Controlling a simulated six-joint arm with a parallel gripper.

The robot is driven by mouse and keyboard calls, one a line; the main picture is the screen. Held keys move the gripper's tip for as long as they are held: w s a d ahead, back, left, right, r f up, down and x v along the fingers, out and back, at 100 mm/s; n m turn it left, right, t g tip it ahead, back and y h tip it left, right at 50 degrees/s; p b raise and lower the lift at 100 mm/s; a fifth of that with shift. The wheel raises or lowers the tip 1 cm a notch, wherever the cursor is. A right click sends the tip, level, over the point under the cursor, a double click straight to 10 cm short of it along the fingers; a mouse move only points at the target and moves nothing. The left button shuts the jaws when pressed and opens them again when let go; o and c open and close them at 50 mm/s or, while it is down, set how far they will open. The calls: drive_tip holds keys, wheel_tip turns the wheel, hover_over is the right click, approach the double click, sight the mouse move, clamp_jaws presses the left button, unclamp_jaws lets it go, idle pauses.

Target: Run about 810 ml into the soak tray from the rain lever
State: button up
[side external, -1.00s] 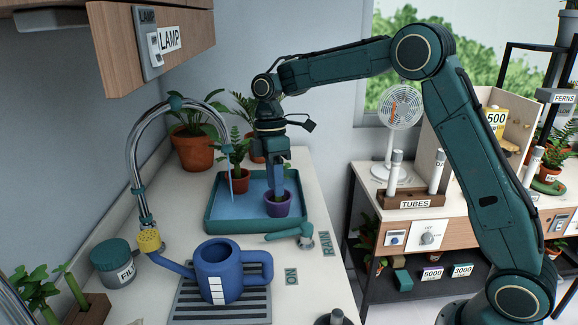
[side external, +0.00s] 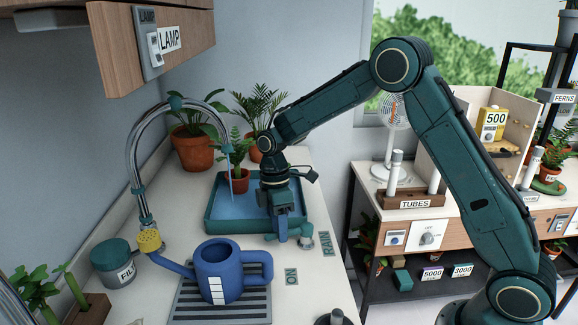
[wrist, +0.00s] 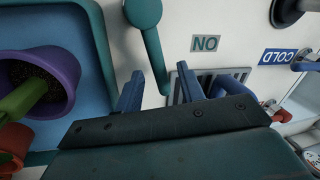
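The soak tray (side external: 212,224) is a teal tray with blue water on the counter. A thin blue stream (side external: 230,178) runs down from the curved spout (side external: 227,150) into it. The teal rain lever (side external: 306,231) stands in front of the tray, beside the RAIN label (side external: 327,243). My gripper (side external: 283,238) is low over the lever's handle and partly hides it. In the wrist view, my gripper's blue fingers (wrist: 158,80) are apart, with the lever (wrist: 153,50) between them and a gap on both sides. The purple pot (wrist: 68,72) in the tray is hidden in the side view.
A blue watering can (side external: 218,270) stands on a slatted drain near the lever. The ON label (side external: 291,277) lies in front of the lever. A small potted plant (side external: 236,180) stands at the tray's back. A FILL jar (side external: 115,265) is at left.

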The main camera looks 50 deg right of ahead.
drive_tip(key=shift+c, duration=0.5)
clamp_jaws()
drive_tip(key=shift+w, duration=0.1)
drive_tip(key=shift+w+d+m+y, duration=0.15)
drive_tip(key=shift+w+d+m, duration=0.2)
drive_tip(key=shift+m, duration=0.45)
drive_tip(key=shift+w+d+m+y, duration=0.15)
drive_tip(key=shift+w+d+m, duration=0.15)
drive_tip(key=shift+m, duration=0.5)
drive_tip(key=shift+o, duration=0.5)
unclamp_jaws()
drive_tip(key=shift+r, duration=0.1)
